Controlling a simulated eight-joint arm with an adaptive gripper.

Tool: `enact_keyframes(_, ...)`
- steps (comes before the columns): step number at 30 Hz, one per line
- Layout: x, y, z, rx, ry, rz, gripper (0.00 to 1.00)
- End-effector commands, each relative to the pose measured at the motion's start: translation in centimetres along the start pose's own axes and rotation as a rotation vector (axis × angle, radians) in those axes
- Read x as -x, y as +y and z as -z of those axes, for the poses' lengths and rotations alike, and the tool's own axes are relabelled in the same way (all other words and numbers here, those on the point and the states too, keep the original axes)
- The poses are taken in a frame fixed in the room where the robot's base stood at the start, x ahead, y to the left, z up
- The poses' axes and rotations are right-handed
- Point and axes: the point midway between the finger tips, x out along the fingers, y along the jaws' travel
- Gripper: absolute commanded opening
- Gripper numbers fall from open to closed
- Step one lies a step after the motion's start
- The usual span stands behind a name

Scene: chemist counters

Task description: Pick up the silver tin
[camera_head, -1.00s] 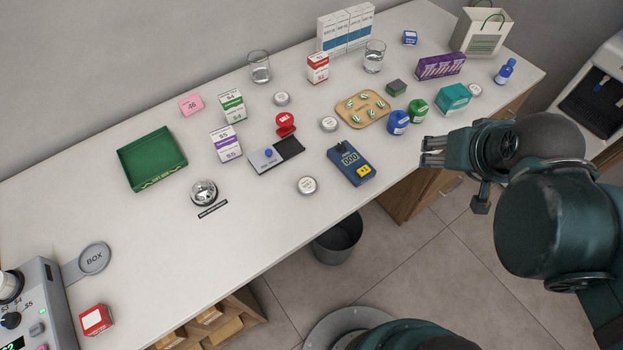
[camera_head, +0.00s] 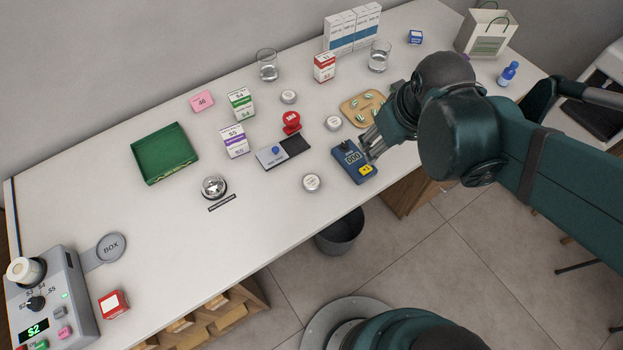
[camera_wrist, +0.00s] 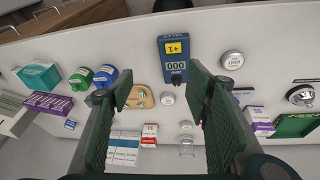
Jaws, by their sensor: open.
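Several small round silver tins with pale labelled lids lie on the counter; I cannot tell which one the task means. In the head view one tin (camera_head: 311,183) is near the front edge, one (camera_head: 333,123) is beside the tan pill tray, and one (camera_head: 289,97) is farther back. In the wrist view the front tin (camera_wrist: 232,60) is right of the blue device, beyond the right finger. Another tin (camera_wrist: 167,99) shows between the fingers, and a third (camera_wrist: 186,125) lies lower. My gripper (camera_head: 370,144) is open and empty, above the counter near the blue device.
The blue device (camera_head: 354,161) and tan pill tray (camera_head: 361,107) are close to my gripper. A red stamp (camera_head: 291,122), bell (camera_head: 214,187), medicine boxes and glasses (camera_head: 267,66) stand around.

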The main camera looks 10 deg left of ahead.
Motion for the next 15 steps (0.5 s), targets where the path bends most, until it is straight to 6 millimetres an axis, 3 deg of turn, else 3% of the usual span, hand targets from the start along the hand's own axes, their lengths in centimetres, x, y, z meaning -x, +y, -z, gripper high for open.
enact_keyframes(15,-2.8,-7.4,3.3,0.314,-0.123,0.094,0.48)
